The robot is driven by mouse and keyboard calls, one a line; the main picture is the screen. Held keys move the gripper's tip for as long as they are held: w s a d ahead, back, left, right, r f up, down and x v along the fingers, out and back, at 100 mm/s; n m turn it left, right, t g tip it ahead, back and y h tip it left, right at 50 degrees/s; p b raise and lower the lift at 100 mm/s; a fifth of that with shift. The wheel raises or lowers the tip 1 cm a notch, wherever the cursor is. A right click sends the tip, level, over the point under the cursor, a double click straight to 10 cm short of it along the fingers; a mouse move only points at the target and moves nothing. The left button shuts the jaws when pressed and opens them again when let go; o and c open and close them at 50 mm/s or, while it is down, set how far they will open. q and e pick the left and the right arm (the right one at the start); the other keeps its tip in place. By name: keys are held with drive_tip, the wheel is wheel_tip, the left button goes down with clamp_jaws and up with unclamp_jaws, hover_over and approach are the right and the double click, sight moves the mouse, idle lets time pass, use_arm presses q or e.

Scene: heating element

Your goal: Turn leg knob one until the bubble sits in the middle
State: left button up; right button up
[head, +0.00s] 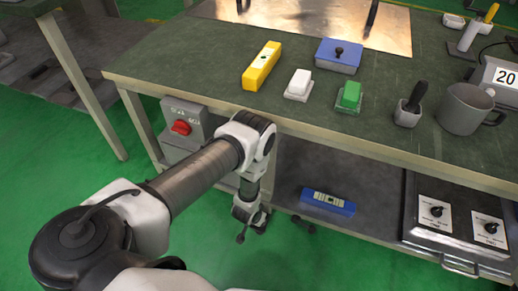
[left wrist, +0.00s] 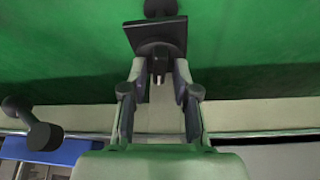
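My left gripper (head: 248,222) hangs pointing down at the bench's front edge, beside the lower shelf. In the left wrist view, its two fingers (left wrist: 158,72) stand apart. A dark knob-like part (left wrist: 156,50) with a square plate shows at their tips; I cannot tell whether they touch it. Another dark knob (head: 305,223) sticks out at the shelf front, and it also shows at left in the wrist view (left wrist: 42,137). A blue level (head: 327,202) lies on the shelf. A yellow level (head: 262,66) lies on the bench top. The bubble positions are too small to read. My right gripper is out of view.
A grey switch box with a red knob (head: 181,127) is on the bench front behind my left arm. The bench top (head: 220,75) holds a green block (head: 349,97), a white block (head: 298,85), a blue box (head: 339,56) and a grey mug (head: 462,109). A dark panel (head: 458,222) stands right.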

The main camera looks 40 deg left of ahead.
use_arm(q)
drive_tip(key=v, duration=1.2)
drive_tip(key=shift+w+r, duration=0.1)
drive_tip(key=s+d+r+g, duration=0.2)
drive_tip(key=s+r, duration=0.3)
drive_tip(key=s, duration=0.3)
drive_tip(key=s+d+r+g, duration=0.2)
drive_tip(key=s+r+g, duration=0.15)
drive_tip(key=s, duration=0.45)
wheel_tip(320, 180, up, 33)
drive_tip(key=p, duration=3.2)
drive_tip(key=shift+w+t, duration=0.2)
drive_tip(key=shift+t, duration=0.25)
